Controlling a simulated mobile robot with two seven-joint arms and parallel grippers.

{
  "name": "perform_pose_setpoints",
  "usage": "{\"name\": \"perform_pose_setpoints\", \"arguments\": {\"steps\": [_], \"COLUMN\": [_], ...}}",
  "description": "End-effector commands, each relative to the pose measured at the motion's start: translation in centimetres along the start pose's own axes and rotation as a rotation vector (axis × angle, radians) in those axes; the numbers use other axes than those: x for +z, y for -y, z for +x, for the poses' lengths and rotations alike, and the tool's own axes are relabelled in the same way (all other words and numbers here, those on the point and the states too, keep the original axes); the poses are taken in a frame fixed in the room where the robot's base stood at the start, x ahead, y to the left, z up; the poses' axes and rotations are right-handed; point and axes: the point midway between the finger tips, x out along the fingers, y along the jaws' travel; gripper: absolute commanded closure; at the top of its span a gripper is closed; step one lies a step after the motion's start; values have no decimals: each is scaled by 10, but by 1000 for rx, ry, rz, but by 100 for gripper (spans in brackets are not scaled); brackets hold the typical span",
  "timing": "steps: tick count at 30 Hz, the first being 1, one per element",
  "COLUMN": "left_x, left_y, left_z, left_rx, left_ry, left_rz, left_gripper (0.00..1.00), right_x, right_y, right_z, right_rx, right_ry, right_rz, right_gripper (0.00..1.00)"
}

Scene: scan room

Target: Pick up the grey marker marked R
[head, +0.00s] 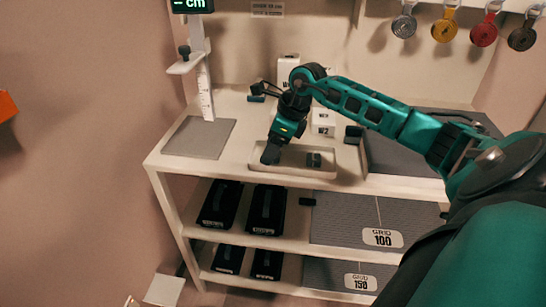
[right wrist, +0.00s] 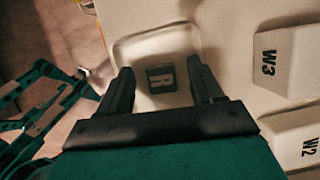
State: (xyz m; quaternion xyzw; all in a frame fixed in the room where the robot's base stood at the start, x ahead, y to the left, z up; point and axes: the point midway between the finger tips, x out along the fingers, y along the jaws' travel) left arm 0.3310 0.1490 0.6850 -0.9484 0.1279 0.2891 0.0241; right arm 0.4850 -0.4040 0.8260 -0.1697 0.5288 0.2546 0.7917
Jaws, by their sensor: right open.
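The grey marker with a light R (right wrist: 161,79) lies flat in a shallow pale tray (right wrist: 128,50) in the right wrist view. My right gripper (head: 270,153) is open above the left part of this tray in the head view (head: 327,172). In the right wrist view the two dark fingers of the right gripper (right wrist: 160,68) stand apart, one on each side of the marker; contact cannot be told. The gripper appears to hide the R marker in the head view. My left gripper is not in view.
A small dark block (head: 314,159), its letter unreadable, sits in the tray's right part. White blocks W2 (right wrist: 296,138) and W3 (right wrist: 288,57) stand beside the tray. A grey plate (head: 200,139) lies left. Lower shelves hold black cases (head: 220,205) and grid panels (head: 345,222).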

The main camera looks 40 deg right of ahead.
Motion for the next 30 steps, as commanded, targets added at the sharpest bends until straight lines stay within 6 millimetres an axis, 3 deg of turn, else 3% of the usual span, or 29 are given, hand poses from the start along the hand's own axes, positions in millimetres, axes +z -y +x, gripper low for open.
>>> {"name": "perform_pose_setpoints", "arguments": {"steps": [3,10,27,30], "left_x": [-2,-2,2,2], "left_y": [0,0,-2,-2], "left_z": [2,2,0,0], "left_rx": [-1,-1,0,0], "left_ry": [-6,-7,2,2], "left_rz": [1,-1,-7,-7], "left_gripper": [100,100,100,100], "right_x": [0,0,-1,0], "right_y": [0,0,0,0], "right_z": [9,9,9,9], "right_rx": [0,0,0,-1], "right_ry": [0,-1,-1,-1], "right_rz": [0,-1,0,0], "right_gripper": [34,35,90,95]}}
